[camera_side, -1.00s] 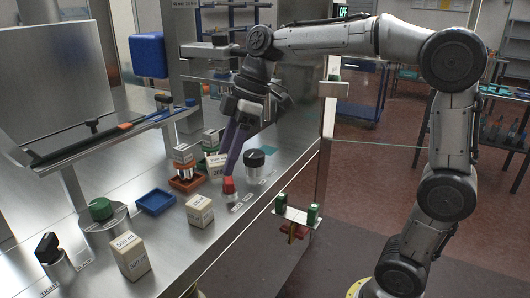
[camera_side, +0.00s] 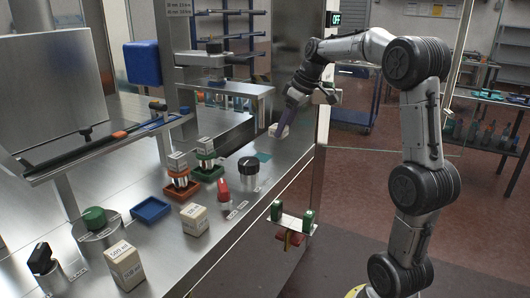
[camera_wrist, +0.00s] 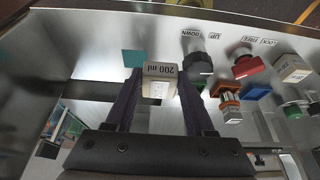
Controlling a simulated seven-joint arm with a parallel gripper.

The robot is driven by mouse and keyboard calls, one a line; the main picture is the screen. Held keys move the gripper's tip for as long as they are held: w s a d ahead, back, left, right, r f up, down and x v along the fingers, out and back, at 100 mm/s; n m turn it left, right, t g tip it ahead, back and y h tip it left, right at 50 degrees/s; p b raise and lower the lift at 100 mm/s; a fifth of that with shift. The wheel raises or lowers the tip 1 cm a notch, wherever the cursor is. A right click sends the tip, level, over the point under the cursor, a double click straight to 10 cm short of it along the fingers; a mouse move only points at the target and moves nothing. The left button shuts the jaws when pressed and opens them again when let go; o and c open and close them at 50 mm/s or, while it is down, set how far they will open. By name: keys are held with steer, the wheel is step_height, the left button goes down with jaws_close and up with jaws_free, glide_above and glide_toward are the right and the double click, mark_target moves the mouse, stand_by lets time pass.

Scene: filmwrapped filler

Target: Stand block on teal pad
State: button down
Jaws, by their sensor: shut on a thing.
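My gripper (camera_side: 287,116) is shut on a pale block (camera_side: 278,130) at the far part of the steel counter. In the wrist view, the block (camera_wrist: 160,84) sits between the two purple fingers of my gripper (camera_wrist: 156,92), its "200 ml" label towards the top of the picture. The teal pad (camera_side: 263,156) is a flat square on the counter, nearer the side camera than the block. Whether the block touches the counter is unclear.
A black knob (camera_side: 248,174) and red knob (camera_side: 222,190) stand near the pad. Orange (camera_side: 182,191) and green (camera_side: 207,174) trays hold items; a blue tray (camera_side: 150,209) looks empty. Two cartons (camera_side: 194,219) (camera_side: 125,266) stand nearer. A glass panel edges the counter at right.

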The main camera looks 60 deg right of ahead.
steer(key=w+d+f, duration=0.3)
steer(key=w, duration=0.2)
glide_toward(263, 158)
steer(key=shift+w+a+f, duration=0.2)
steer(key=shift+w+f, duration=0.35)
steer(key=shift+w, duration=0.25)
steer(key=x, duration=0.3)
steer(key=shift+s+d+f, duration=0.15)
steer(key=shift+d+f, duration=0.1)
steer(key=shift+d, duration=0.05)
steer(key=shift+f, duration=0.5)
steer(key=shift+f, duration=0.15)
steer(key=shift+c, duration=1.3)
jaws_free()
